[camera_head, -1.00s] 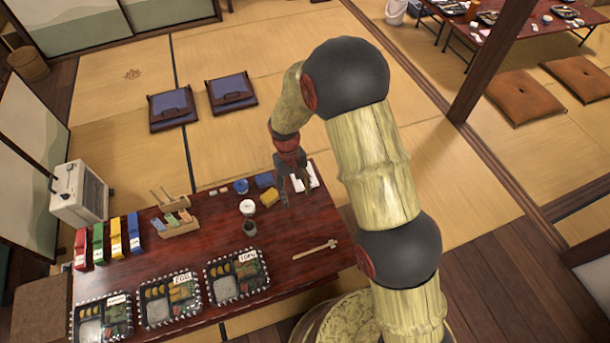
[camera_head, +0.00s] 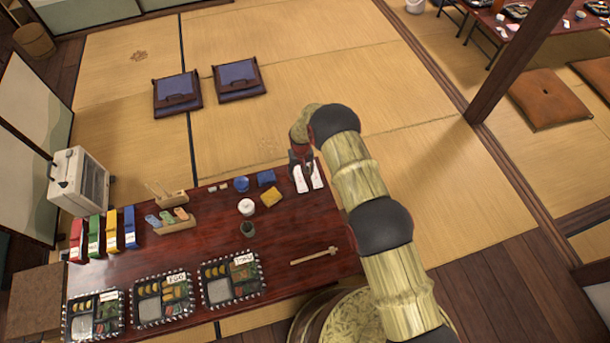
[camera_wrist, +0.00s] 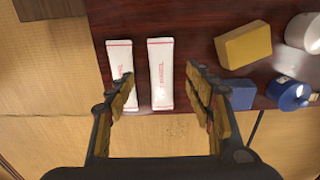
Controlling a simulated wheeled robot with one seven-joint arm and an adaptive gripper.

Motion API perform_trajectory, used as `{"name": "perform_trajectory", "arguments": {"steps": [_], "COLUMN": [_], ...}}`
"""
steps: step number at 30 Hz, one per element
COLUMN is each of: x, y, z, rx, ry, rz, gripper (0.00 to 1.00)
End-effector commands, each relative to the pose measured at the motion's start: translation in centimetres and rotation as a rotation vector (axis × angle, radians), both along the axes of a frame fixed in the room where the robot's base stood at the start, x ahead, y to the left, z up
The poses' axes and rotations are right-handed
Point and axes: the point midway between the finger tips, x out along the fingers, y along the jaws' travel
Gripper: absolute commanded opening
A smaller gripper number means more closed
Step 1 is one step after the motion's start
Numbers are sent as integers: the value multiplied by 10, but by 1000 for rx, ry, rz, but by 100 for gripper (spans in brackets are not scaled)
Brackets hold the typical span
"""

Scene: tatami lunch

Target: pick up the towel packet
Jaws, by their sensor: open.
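Two white towel packets with red print lie side by side on the dark red table. In the wrist view one packet (camera_wrist: 120,73) is at the left and the other packet (camera_wrist: 161,73) is just right of it. They also show at the table's far right end in the head view, as a left packet (camera_head: 300,180) and a right packet (camera_head: 316,176). My gripper (camera_wrist: 161,97) is open and empty above them. Its left finger overlaps the left packet's lower end in the picture; the right packet's lower part shows between the fingers. I see no contact.
A yellow block (camera_wrist: 244,45), a blue block (camera_wrist: 238,95), a blue round container (camera_wrist: 288,93) and a white container (camera_wrist: 304,32) stand right of the packets in the wrist view.

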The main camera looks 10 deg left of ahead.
Motion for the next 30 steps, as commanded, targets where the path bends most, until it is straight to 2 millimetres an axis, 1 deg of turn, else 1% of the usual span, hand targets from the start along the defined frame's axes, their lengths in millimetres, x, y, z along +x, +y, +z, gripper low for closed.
{"name": "perform_trajectory", "arguments": {"steps": [1, 6, 11, 13, 18, 21, 29, 30], "x": [-1, 0, -1, -1, -2, -2, -1, -1], "y": [-1, 0, 0, 0, 0, 1, 1, 1], "z": [-6, -24, -34, -41, -66, -78, -78, -78], "rx": [0, 2, 2, 1, 1, 1, 2, 2], "ry": [-1, -4, -4, -3, -3, -3, -4, -4], "rz": [-1, -2, -2, -2, -2, -2, -2, -2], "gripper": [53, 53, 53, 53, 53, 53, 53, 51]}}
